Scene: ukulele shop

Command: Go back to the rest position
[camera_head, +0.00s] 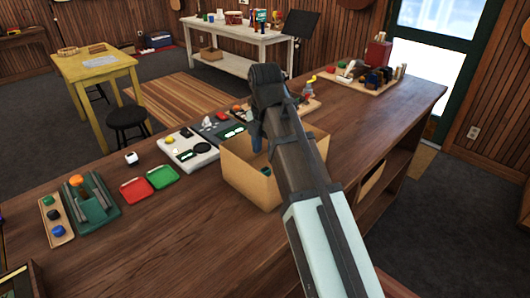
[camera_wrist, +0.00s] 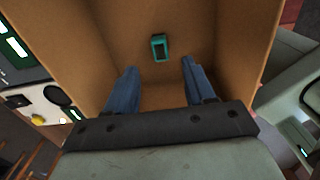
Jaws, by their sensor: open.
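My gripper (camera_wrist: 160,92) is open, its two blue fingers apart with nothing between them. In the wrist view it points down into an open cardboard box (camera_wrist: 75,30). A small teal, frame-like object (camera_wrist: 153,48) lies on the box floor, beyond the fingertips and not touching them. In the head view my arm crosses in front of the box (camera_head: 245,178), which stands on the wooden counter. One blue finger shows at the box opening; the arm hides the rest of the gripper and part of the box.
On the counter (camera_head: 180,240), left of the box, are red (camera_head: 136,191) and green (camera_head: 163,177) trays, a white cube (camera_head: 131,158) and a green holder (camera_head: 88,200). A loaded wooden tray (camera_head: 345,80) stands far right. The front counter is clear.

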